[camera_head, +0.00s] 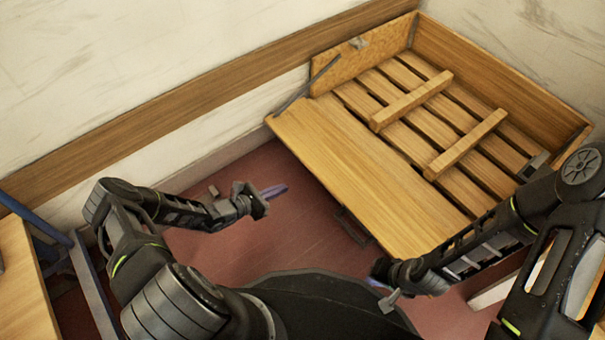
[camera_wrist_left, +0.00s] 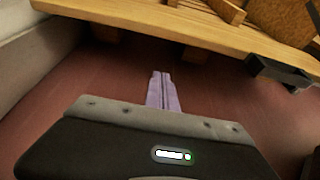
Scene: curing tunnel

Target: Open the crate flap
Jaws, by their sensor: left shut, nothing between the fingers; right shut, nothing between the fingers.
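The wooden crate (camera_head: 545,100) has a slatted floor and stands against the back wall. Its broad front flap (camera_head: 365,175) is lowered outward, its inner face up, with a metal strut (camera_head: 305,86) at its left end. A dark handle (camera_head: 352,226) sits at the flap's outer edge; the left wrist view shows it at the right (camera_wrist_left: 282,72). My left gripper (camera_head: 274,190) is shut and empty, left of the flap and apart from it; its purple fingers (camera_wrist_left: 162,92) point toward the flap's edge.
Two wooden battens (camera_head: 412,101) lie across the crate floor. Red floor (camera_head: 285,235) is clear between my left arm and the flap. A wooden surface (camera_head: 20,285) with a blue frame stands at the far left.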

